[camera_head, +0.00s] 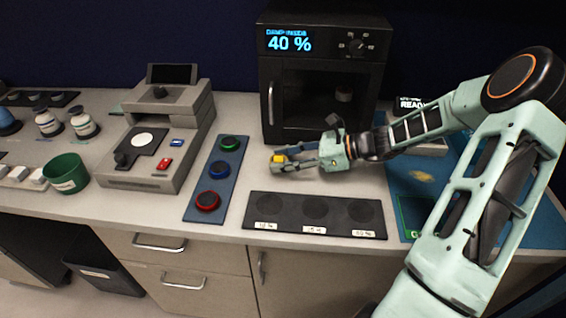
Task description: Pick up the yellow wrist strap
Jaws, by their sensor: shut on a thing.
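My gripper (285,159) reaches left from the arm, low over the counter in front of the black oven. It is shut on a small yellow thing at its fingertips, which I take to be the yellow wrist strap (277,158). Only a small yellow and grey part of it shows; the fingers hide the rest. I cannot tell whether it touches the counter. A flat yellowish patch (421,176) also shows on the blue mat at the right; I cannot tell whether it is a thing or a print.
The black oven (270,75) stands behind the gripper. A blue strip (193,205) with green, blue and red round pieces lies left. A black three-spot plate (300,228) lies in front. A grey instrument (190,120) and green cup (66,176) stand farther left. The blue mat (405,160) lies right.

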